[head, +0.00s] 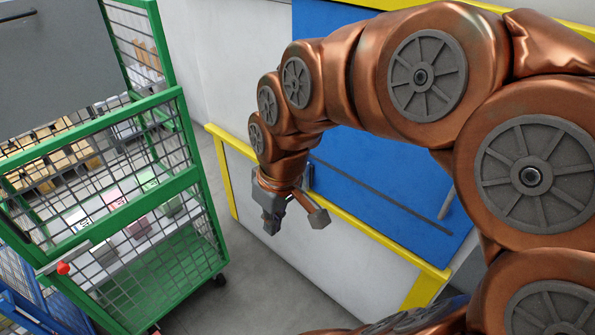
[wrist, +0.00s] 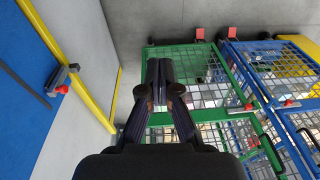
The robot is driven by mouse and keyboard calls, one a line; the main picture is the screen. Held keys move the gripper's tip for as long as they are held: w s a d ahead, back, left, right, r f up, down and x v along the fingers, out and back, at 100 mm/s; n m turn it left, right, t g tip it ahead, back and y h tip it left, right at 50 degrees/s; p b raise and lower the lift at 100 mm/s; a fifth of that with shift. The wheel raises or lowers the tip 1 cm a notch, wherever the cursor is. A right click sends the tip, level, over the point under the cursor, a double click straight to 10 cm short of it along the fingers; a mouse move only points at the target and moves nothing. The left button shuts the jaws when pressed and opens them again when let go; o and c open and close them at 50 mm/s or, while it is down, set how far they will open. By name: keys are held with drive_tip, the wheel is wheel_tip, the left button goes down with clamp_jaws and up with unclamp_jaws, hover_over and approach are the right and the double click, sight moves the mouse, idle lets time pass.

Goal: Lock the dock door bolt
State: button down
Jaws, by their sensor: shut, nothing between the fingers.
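The dock door (head: 385,185) is a blue panel with a yellow frame, and it also shows at the left of the wrist view (wrist: 28,105). In the wrist view a grey bolt with a red knob (wrist: 62,88) sits at the door's yellow edge. In the head view my arm hides most of that area; a small dark piece by my wrist may be part of the bolt. My gripper (head: 271,222) is shut and empty, pointing down in front of the door's yellow edge. In the wrist view its fingers (wrist: 159,82) are together, right of the bolt and apart from it.
A green mesh cage trolley (head: 125,215) with boxes stands at the left, close to my gripper. A blue mesh trolley (wrist: 245,70) stands beside it in the wrist view. Grey floor (head: 245,270) is open between cage and wall.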

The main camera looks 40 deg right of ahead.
drive_tip(key=w+d+f+n+t+b, duration=0.1)
drive_tip(key=w+d+t+b, duration=0.4)
drive_tip(key=w+d, duration=1.2)
drive_tip(key=d+t, duration=0.1)
drive_tip(key=d, duration=0.3)
drive_tip(key=shift+w+d+f+h, duration=0.3)
drive_tip(key=shift+w+d+h, duration=0.05)
drive_tip(key=shift+d+h, duration=0.05)
drive_tip(key=s+f+p+x, duration=0.1)
drive_tip(key=s+x, duration=0.1)
drive_tip(key=x, duration=1.1)
drive_tip(key=shift+d+f+p, duration=0.2)
drive_tip(key=shift+d+p, duration=0.1)
drive_tip(key=shift+d, duration=0.05)
